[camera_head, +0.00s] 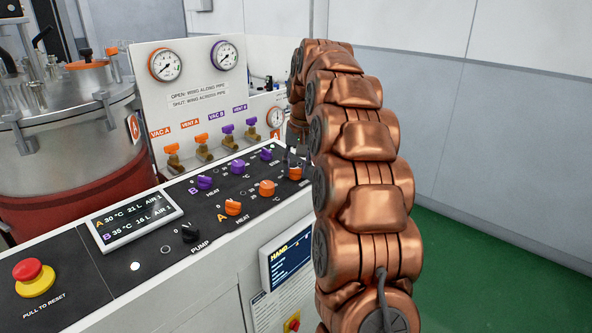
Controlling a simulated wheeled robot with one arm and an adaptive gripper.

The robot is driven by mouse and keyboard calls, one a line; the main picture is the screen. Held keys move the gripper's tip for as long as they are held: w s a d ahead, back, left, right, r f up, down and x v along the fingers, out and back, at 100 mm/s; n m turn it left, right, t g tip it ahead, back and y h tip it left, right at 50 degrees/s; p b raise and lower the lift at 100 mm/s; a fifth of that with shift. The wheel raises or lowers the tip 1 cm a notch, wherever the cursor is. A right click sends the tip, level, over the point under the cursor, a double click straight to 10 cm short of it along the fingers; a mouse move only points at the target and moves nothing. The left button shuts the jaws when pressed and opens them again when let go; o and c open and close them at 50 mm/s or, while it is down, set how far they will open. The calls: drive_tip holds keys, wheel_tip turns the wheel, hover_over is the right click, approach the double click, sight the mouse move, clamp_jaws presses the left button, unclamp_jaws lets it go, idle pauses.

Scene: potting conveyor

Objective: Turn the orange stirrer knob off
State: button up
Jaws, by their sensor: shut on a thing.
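The orange stirrer knob (295,173) is the rightmost of the orange knobs on the black panel, at the panel's far end. My gripper (293,164) is at this knob, shut on it from above, with the knob's orange body showing just below the fingers. My copper-coloured arm covers the area right of the knob and most of the gripper. The knob's pointer direction and its label cannot be read.
Orange knobs (266,187) and (233,207) and purple knobs (204,182) sit close by. Brass valves (202,147) and gauges (165,64) stand behind. A red stop button (28,269) is at front left. Green floor (480,260) lies clear at right.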

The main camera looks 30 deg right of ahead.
sight(299, 176)
idle(0.3)
drive_tip(key=o, duration=1.2)
drive_tip(key=shift+c, duration=0.2)
drive_tip(key=shift+s+d+r, duration=0.1)
drive_tip(key=shift+s+r, duration=0.1)
drive_tip(key=shift+r, duration=1.05)
drive_tip(key=shift+s+a+r, duration=0.1)
drive_tip(key=shift+s+r, duration=0.1)
drive_tip(key=shift+r, duration=1)
drive_tip(key=shift+s+d+r, duration=0.1)
drive_tip(key=shift+s+r, duration=0.1)
drive_tip(key=shift+r, duration=1.05)
